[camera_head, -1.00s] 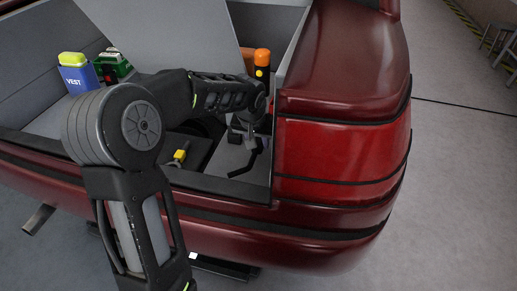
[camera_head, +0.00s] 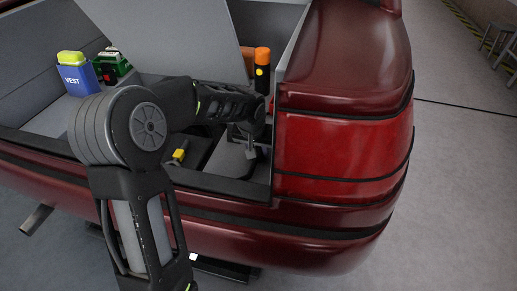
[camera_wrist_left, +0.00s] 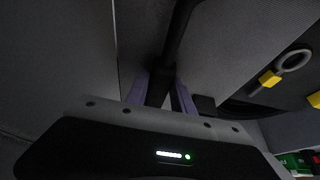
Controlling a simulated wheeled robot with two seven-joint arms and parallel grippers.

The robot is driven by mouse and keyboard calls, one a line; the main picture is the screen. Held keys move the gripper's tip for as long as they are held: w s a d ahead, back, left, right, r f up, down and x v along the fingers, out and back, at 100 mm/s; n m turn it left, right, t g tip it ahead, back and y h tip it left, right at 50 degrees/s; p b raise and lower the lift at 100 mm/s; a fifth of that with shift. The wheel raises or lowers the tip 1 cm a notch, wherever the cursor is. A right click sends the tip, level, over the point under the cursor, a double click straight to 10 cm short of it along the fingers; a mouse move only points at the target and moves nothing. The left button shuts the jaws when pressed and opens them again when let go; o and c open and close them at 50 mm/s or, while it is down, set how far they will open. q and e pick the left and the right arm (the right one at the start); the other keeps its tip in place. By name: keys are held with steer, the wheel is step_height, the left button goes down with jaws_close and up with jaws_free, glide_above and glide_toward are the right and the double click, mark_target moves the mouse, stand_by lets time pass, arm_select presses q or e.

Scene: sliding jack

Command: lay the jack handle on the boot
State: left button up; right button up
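The jack handle is a dark bar (camera_wrist_left: 182,28) that runs up from between the fingers in the left wrist view. My left gripper (camera_wrist_left: 160,90) has its two purple-grey fingers closed on either side of it. In the head view my left gripper (camera_head: 247,138) is low inside the right end of the open boot, near the grey boot floor (camera_head: 226,158). The handle there is dark, small and partly hidden by the gripper, and I cannot tell whether it touches the floor. My right gripper is not in view.
A blue vest pack (camera_head: 78,78), a green and red box (camera_head: 112,65) and an orange-topped black cylinder (camera_head: 262,70) stand in the boot. A yellow-marked item (camera_head: 180,155) lies left of the gripper. The red boot sill (camera_head: 225,197) and tail-light corner (camera_head: 345,150) border the space.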

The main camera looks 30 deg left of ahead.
mark_target(254, 162)
arm_select(q)
steer(key=o, duration=0.5)
steer(key=shift+c, duration=0.2)
steer(key=shift+r+p, duration=0.4)
steer(key=shift+r, duration=0.05)
steer(key=p+v, duration=0.2)
steer(key=v, duration=1)
steer(key=shift+r+p, duration=0.2)
steer(key=shift+p, duration=0.15)
